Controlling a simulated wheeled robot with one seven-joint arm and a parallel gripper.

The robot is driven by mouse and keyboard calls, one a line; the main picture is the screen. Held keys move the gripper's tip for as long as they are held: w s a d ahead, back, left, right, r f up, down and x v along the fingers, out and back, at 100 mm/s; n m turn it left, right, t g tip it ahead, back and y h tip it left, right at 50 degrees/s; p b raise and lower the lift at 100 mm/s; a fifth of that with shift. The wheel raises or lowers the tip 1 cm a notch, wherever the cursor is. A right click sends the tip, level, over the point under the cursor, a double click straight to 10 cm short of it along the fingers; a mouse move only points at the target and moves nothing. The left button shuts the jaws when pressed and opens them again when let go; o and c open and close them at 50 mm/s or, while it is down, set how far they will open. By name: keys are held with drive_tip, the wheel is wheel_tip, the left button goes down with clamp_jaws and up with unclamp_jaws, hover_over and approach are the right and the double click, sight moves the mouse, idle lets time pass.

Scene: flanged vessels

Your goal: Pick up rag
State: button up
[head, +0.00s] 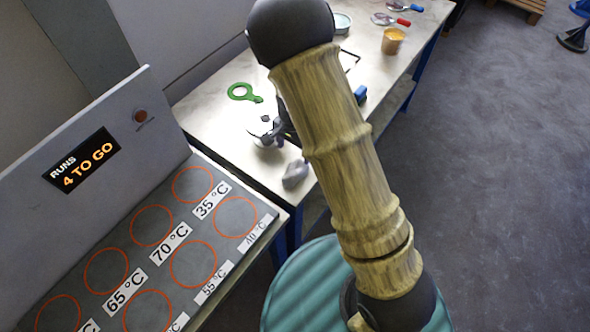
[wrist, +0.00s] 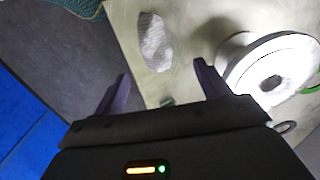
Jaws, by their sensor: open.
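A crumpled grey-white rag (head: 295,173) lies near the front edge of the pale bench (head: 215,120) in the head view. In the wrist view the rag (wrist: 155,42) lies flat on the pale surface, beyond my fingertips and roughly in line with the space between them. My gripper (wrist: 160,68) is open with nothing between its fingers, apart from the rag. In the head view my arm crosses the middle and hides part of the bench.
A white flanged vessel (wrist: 272,75) stands close to the right finger in the wrist view. A green ring-ended tool (head: 243,93) lies behind the rag. An orange-brown cup (head: 393,41) stands farther along the bench. A panel with red circles and temperature labels (head: 150,260) adjoins at left.

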sight(295, 169)
wheel_tip(295, 169, down, 4)
drive_tip(key=shift+r, duration=0.2)
drive_tip(key=shift+s+f+p, duration=0.2)
drive_tip(key=shift+f+p, duration=0.25)
drive_tip(key=shift+p, duration=0.05)
wheel_tip(295, 169, down, 3)
drive_tip(key=shift+s+d+f+p, duration=0.15)
drive_tip(key=shift+p, duration=0.35)
drive_tip(key=shift+f, duration=0.5)
drive_tip(key=c, duration=1.1)
